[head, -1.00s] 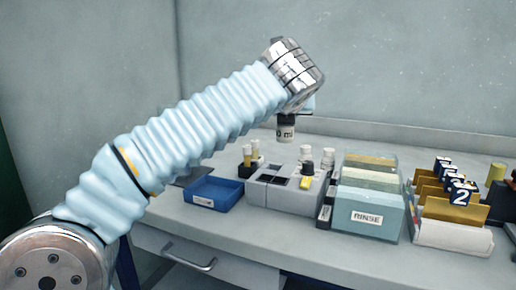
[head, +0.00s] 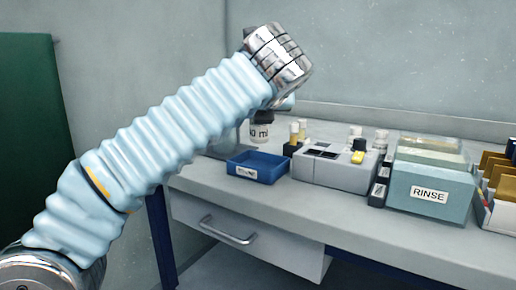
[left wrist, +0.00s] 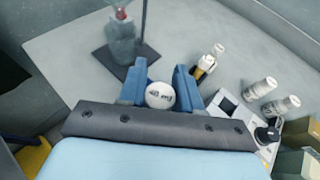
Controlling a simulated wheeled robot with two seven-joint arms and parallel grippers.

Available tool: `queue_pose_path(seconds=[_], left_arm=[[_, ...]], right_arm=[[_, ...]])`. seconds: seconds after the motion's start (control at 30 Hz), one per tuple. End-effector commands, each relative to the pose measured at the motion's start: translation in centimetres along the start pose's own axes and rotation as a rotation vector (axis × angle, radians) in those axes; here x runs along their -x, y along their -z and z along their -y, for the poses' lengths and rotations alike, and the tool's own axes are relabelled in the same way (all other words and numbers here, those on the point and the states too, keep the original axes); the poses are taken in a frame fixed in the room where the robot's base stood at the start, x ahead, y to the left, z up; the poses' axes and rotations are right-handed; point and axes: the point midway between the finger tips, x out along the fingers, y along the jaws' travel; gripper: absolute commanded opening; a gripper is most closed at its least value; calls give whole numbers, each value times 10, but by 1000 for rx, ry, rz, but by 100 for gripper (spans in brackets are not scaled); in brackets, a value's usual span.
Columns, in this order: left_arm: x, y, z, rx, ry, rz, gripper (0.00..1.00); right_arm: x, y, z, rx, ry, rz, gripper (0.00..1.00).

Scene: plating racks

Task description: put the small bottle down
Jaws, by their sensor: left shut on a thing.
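The small bottle (head: 261,131) has a white label with "ml" on it and a dark top in the head view. My left gripper (head: 264,113) is shut on it and holds it upright, seemingly above the worktop, behind the blue tray (head: 256,166) in the picture. The fingertips are mostly hidden by the wrist. In the left wrist view the bottle's round white top (left wrist: 160,96) sits between the two blue fingers of my left gripper (left wrist: 160,88). I cannot tell the height of its base. My right gripper is not in view.
A grey block (head: 335,173) with wells, vials and small white bottles (head: 381,139) stands right of the tray, then the RINSE box (head: 430,190). A stand with a dark base (left wrist: 124,60) holds a glass vessel. Bare worktop (left wrist: 75,50) lies around the stand.

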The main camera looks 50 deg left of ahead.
Motion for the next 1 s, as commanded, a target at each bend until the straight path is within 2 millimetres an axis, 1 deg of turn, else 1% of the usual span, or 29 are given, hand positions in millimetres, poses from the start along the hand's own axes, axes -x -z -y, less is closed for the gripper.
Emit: queue_pose_path(seconds=[0.03, 0.1, 0.2, 0.37, 0.43, 0.5, 0.6, 0.8, 0.93, 0.97, 1.0], left_arm=[[-12, 10, 0, -1, -2, -1, 2], [-24, 15, 0, -1, -1, -1, 2], [-33, 19, 1, 0, 0, 0, 2], [-44, 25, 2, -1, 0, 0, 2], [-51, 33, 2, -1, 1, 0, 2], [-56, 46, 2, -2, 1, 0, 2], [-60, 55, 2, -1, 0, 1, 2], [-59, 53, 2, 0, 0, 1, 2], [-60, 56, 2, -1, 0, 1, 2], [-60, 56, 2, -1, 1, 1, 35], [-60, 56, 2, 0, 1, 1, 41]], right_arm=[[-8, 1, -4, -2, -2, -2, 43], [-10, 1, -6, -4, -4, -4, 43], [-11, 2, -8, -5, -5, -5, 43], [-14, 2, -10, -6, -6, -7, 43], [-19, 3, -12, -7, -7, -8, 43], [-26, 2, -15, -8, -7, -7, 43], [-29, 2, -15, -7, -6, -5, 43], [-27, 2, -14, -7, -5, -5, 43], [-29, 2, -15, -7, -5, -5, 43], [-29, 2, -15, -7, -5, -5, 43], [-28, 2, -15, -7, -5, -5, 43]])
